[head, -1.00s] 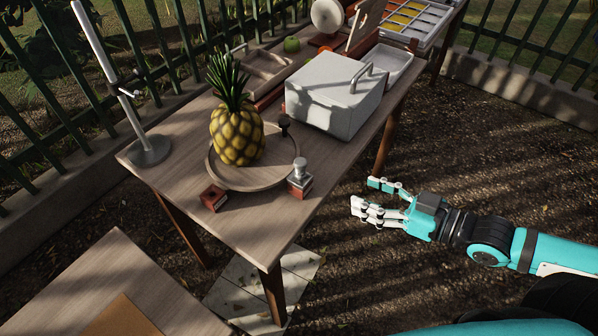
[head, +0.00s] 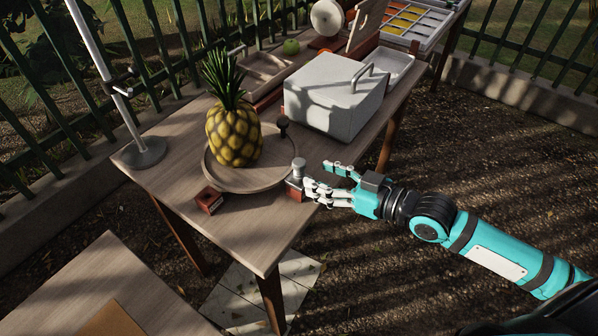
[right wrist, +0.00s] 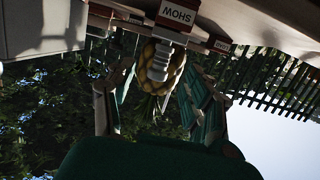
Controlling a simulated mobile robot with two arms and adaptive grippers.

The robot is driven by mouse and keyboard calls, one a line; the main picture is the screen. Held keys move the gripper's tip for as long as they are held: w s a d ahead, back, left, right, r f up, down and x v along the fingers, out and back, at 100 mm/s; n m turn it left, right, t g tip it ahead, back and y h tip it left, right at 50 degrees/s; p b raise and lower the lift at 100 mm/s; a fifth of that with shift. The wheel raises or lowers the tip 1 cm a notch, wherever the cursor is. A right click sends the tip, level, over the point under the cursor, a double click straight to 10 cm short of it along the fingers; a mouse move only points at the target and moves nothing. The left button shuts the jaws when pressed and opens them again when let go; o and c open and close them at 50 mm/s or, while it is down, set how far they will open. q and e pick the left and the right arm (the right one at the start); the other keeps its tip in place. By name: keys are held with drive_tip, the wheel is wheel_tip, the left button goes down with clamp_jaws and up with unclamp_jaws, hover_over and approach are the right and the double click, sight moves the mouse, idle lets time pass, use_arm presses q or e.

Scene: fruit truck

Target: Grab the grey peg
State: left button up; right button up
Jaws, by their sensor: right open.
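The grey peg (head: 298,167) stands upright on a red block at the near right edge of the round wooden board, on the table. In the right wrist view the grey peg (right wrist: 158,62) hangs upside down in the picture, its block labelled "SHOW". My right gripper (head: 316,178) is open, just right of the peg, with its fingertips close to it. In the right wrist view the open fingers of the right gripper (right wrist: 155,95) lie on either side of the peg's line. Whether they touch it I cannot tell. My left gripper is out of view.
A pineapple (head: 234,137) sits on the round board (head: 258,180). A dark peg (head: 283,124) stands behind it and an empty red block (head: 209,199) in front. A grey lidded box (head: 333,98) stands behind the right gripper. The table's near corner is clear.

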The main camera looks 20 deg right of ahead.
sight(303, 171)
drive_tip(key=x, duration=0.6)
drive_tip(key=shift+w+a+p, duration=0.15)
drive_tip(key=shift+a+p, duration=0.05)
drive_tip(key=shift+p, duration=0.15)
clamp_jaws()
